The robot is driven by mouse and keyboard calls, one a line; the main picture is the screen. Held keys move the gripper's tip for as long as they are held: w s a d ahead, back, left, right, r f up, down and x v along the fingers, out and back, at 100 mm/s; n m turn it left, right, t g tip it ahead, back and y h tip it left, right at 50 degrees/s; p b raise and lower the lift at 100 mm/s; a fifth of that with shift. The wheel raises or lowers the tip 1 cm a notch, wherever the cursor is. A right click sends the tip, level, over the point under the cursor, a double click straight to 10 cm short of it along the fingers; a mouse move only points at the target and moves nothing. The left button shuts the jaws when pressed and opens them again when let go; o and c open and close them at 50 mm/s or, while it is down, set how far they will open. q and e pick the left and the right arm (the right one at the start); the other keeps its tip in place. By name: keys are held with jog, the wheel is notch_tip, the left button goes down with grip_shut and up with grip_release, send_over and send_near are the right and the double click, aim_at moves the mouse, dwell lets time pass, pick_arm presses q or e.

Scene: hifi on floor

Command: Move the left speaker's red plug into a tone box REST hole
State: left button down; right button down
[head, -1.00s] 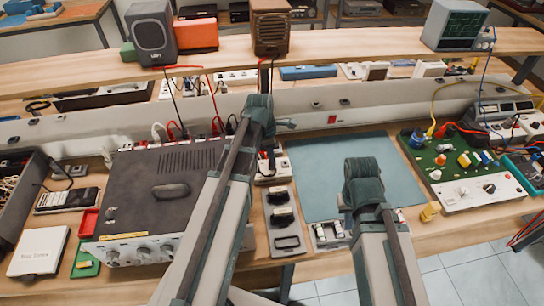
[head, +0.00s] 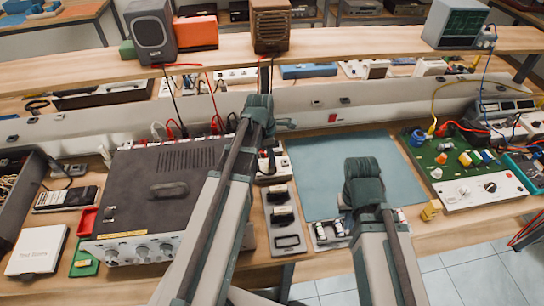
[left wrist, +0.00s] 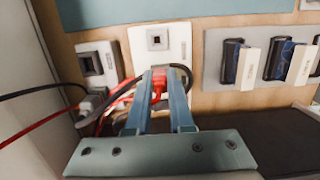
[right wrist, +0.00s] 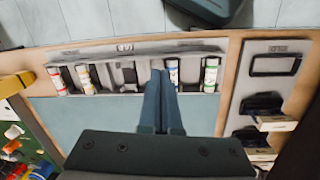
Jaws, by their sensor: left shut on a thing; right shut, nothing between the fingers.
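The left speaker (head: 150,34) is grey and stands on the raised shelf, with red and black cables running down behind the amplifier (head: 175,192). My left gripper (left wrist: 160,88) is shut on a red plug (left wrist: 158,80), with red and black cables beside it. The plug is at the near edge of a white box (left wrist: 175,48) with one square hole; I cannot tell whether it is in a hole there. The REST marking is not readable. In the head view my left wrist hides the plug. My right gripper (right wrist: 160,82) is shut and empty, above a grey tray of small cylinders (right wrist: 125,75).
A smaller white box (left wrist: 97,62) with a square hole sits left of the white box. A grey holder (head: 284,222) with black, labelled pieces lies nearby. The blue-green mat (head: 310,170) is clear. A green circuit board (head: 455,155) lies at the right.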

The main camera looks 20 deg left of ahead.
pick_arm(q)
jog(key=c, duration=0.7)
grip_release()
jog(key=r+p, duration=0.4)
jog(key=a+r+p, duration=0.1)
jog(key=r+p, duration=0.4)
jog(key=s+r+p, duration=0.1)
jog(key=r+p, duration=0.3)
jog(key=shift+a+r+p, duration=0.35)
jog(key=shift+a, duration=0.05)
pick_arm(e)
notch_tip(320, 180, up, 14)
jog(key=shift+f, duration=0.15)
pick_arm(q)
notch_tip(320, 180, up, 5)
jog(key=p, duration=0.5)
pick_arm(e)
notch_tip(320, 180, up, 5)
jog(key=shift+f, duration=0.1)
